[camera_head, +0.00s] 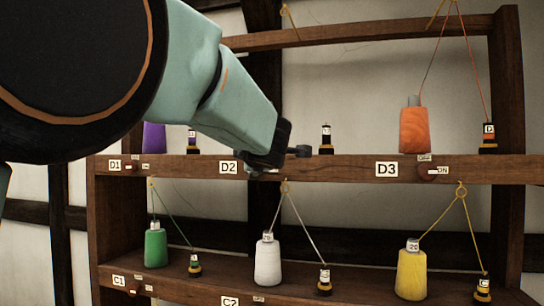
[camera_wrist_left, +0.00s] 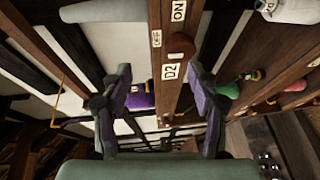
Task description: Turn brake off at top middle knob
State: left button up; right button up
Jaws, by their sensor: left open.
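The top middle knob, a brown knob (camera_wrist_left: 181,45), shows in the left wrist view on the shelf's front board beside the D2 label (camera_wrist_left: 170,71). Its OFF label (camera_wrist_left: 157,38) and ON label (camera_wrist_left: 179,11) sit close to it. Which label it points at is hard to tell. My left gripper (camera_wrist_left: 160,78) is open and empty, its fingers spread either side of the board, with the knob beyond the tips. In the head view my left gripper (camera_head: 283,156) is in front of the board just right of the D2 label (camera_head: 229,168) and hides that knob. My right gripper is out of view.
The D3 knob (camera_head: 427,172) and D1 knob (camera_head: 131,167) flank this spot on the same board. An orange spool (camera_head: 413,130) stands above; green (camera_head: 156,248), white (camera_head: 267,262) and yellow (camera_head: 411,275) spools with threads stand below.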

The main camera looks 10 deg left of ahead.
pick_arm(q)
jog(key=r+v, duration=0.1)
jog(key=v, duration=0.4)
jog(key=s+a+f+m+g+h+b, duration=0.1)
jog(key=s+a+f+m+g+b, duration=0.45)
jog(key=f, duration=1.75)
jog(key=a+f+m+t+h+b, duration=0.15)
jog(key=f+m, duration=0.95)
jog(key=f, duration=1.3)
jog(key=s+d+f+m+g+h+b, duration=0.1)
jog(key=s+f+m+g+b, duration=0.15)
jog(key=s+f, duration=0.9)
jog(key=s+d+f+m+g+h+b, duration=0.1)
jog(key=s+f+m+g+h+b, duration=0.15)
jog(key=s+f, duration=0.85)
jog(key=s+f+g+b, duration=0.6)
jog(key=s+f+b, duration=0.1)
jog(key=s+f, duration=1.1)
jog(key=shift+s+d+f+g, duration=0.3)
jog(key=shift+s+f+g, duration=0.1)
jog(key=shift+s, duration=0.45)
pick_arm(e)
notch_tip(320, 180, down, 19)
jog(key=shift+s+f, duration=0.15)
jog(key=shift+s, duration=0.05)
